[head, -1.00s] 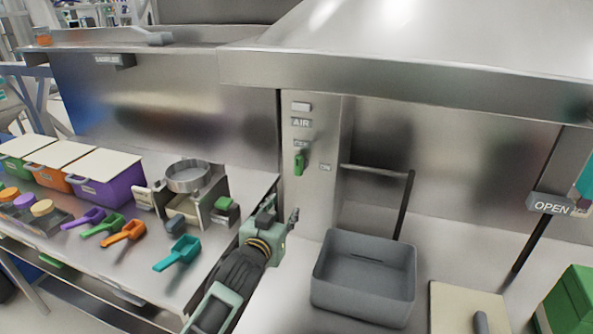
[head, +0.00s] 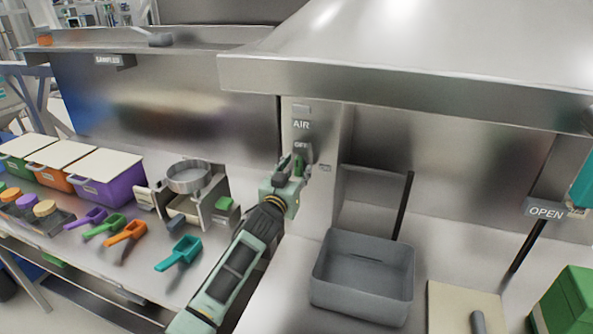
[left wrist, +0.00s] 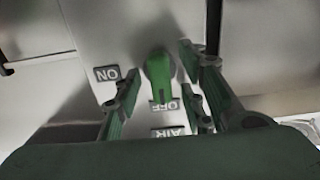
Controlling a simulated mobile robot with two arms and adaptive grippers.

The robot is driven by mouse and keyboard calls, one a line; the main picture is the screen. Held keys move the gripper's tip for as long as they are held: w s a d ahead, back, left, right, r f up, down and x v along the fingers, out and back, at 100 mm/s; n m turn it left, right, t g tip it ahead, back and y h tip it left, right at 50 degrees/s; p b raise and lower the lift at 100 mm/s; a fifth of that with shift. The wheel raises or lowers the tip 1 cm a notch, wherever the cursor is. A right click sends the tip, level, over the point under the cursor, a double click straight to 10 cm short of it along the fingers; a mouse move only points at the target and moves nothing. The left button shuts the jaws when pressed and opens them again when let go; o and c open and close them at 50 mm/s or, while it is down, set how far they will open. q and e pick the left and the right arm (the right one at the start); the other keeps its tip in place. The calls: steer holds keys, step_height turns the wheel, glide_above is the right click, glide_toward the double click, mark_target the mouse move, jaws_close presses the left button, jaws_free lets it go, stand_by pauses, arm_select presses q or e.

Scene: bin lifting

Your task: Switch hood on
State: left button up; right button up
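The hood switch is a green knob (left wrist: 160,72) on a steel panel below the AIR label (head: 301,125). In the left wrist view, upside down, its dark mark points at the OFF label (left wrist: 165,105), and the ON label (left wrist: 107,73) is to its left. My left gripper (left wrist: 158,70) is open, with one finger on each side of the knob; I cannot tell whether they touch it. In the head view the left gripper (head: 298,163) is at the panel and partly covers the knob (head: 299,168).
A grey bin (head: 362,275) stands right of the panel, below the hood (head: 400,80). Scoops, including a teal one (head: 178,254), a sieve (head: 188,177) and lidded boxes (head: 107,177) are on the left bench. A green box (head: 570,305) is at the right.

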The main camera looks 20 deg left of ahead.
arm_select(q)
steer(key=shift+w, duration=0.1)
steer(key=shift+c, duration=0.5)
jaws_close()
